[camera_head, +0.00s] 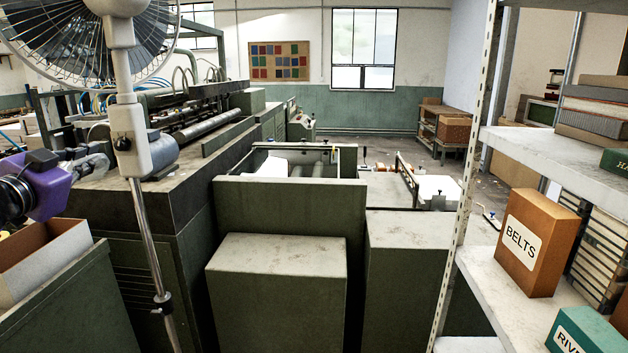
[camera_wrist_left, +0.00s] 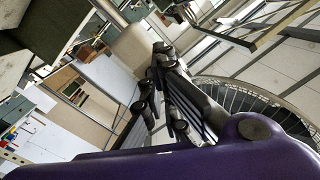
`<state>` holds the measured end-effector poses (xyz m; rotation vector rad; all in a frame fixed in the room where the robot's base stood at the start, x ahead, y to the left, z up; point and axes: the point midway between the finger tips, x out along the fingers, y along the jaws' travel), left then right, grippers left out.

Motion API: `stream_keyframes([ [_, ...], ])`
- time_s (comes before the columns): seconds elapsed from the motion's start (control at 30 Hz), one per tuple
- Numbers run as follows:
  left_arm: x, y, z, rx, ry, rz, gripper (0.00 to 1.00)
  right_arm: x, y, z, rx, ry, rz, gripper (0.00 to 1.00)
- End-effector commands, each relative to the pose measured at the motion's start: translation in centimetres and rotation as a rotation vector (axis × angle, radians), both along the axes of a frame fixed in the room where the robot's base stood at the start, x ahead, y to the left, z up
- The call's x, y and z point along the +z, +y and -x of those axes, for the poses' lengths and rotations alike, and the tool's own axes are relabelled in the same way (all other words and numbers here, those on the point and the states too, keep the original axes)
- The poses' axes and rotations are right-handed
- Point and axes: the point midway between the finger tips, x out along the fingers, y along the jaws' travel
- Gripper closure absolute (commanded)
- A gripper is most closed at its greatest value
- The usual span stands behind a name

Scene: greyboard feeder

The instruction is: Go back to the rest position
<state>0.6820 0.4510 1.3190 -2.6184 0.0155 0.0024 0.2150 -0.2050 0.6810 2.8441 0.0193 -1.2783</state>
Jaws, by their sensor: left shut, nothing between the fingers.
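My left gripper (camera_head: 98,166) shows at the left edge of the head view, behind a purple wrist link of mine. It points right, toward the pole of a standing fan, and I cannot tell whether it touches the pole. In the left wrist view the dark fingers (camera_wrist_left: 158,72) are together with nothing between them. My right gripper is in neither view.
The fan (camera_head: 85,35) and its pole (camera_head: 139,190) stand close to my left gripper. An open cardboard box (camera_head: 45,262) is below it. Green machine housings (camera_head: 277,290) fill the middle. A shelf with a BELTS box (camera_head: 537,243) stands at right.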

Motion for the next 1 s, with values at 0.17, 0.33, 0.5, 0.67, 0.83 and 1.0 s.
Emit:
stream_keyframes([
  [0.17, 0.8, 0.0, 1.2, 0.000, -0.009, 0.000, 1.00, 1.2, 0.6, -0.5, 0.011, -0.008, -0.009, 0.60],
  [0.33, 0.2, 0.0, 1.1, 0.000, -0.004, -0.001, 1.00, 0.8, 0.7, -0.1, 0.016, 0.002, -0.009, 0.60],
  [0.5, 0.2, 0.0, 1.1, 0.000, -0.004, -0.017, 1.00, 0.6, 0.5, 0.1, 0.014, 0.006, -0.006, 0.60],
  [0.67, -0.4, -0.4, 1.1, -0.007, -0.008, -0.187, 1.00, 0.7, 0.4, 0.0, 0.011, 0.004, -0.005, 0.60],
  [0.83, -10.4, -1.1, 2.1, -0.027, 0.079, -0.244, 1.00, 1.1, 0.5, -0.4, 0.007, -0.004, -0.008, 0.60],
  [1.0, -22.0, -2.4, 5.1, -0.044, 0.192, -0.223, 1.00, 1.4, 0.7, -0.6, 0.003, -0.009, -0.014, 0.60],
])
